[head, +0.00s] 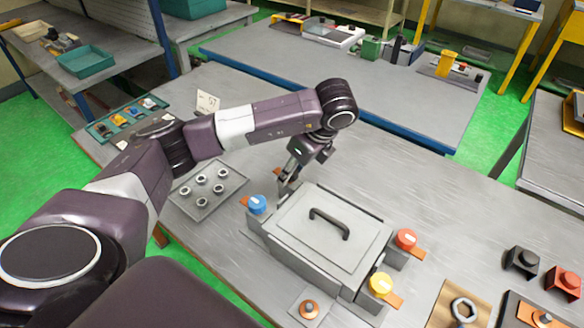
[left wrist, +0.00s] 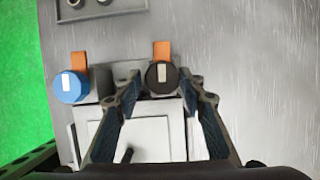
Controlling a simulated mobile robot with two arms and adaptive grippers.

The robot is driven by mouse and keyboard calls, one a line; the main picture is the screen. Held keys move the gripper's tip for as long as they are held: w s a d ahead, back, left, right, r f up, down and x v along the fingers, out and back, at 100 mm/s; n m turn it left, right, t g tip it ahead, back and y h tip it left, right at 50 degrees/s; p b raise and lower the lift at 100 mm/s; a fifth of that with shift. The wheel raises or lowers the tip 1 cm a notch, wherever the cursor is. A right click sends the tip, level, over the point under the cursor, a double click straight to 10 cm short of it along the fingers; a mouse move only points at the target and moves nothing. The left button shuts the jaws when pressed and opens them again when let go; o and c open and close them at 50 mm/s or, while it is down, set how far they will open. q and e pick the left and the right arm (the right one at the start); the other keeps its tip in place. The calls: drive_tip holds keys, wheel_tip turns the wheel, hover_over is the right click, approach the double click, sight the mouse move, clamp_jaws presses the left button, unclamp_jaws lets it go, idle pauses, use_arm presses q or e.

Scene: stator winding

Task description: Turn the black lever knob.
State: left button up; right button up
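The black lever knob (left wrist: 162,78) has a white mark on its top and an orange tab behind it, at the back edge of the grey box (left wrist: 148,137). In the left wrist view my left gripper (left wrist: 160,84) is open, with one fingertip on each side of the knob. Whether the fingers touch it I cannot tell. In the head view my left gripper (head: 287,180) points down at the back left corner of the box (head: 290,239), and the knob is mostly hidden by it. My right gripper is not in view.
The box also carries a blue knob (head: 257,205), a red knob (head: 406,239) and a yellow knob (head: 381,284). Its lid has a black handle (head: 329,223). A tray of metal rings (head: 210,206) lies to the left. Black and red parts (head: 522,262) stand at the right.

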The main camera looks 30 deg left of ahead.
use_arm(q)
drive_tip(key=shift+o, duration=1.3)
drive_tip(key=shift+w+a+r, duration=0.1)
drive_tip(key=shift+w, duration=0.05)
drive_tip(key=shift+r, duration=0.15)
drive_tip(key=shift+w+d+r, duration=0.1)
drive_tip(key=shift+d+r, duration=0.15)
drive_tip(key=shift+r, duration=0.35)
drive_tip(key=v, duration=1)
drive_tip(key=shift+d+r, duration=0.15)
drive_tip(key=shift+d, duration=0.05)
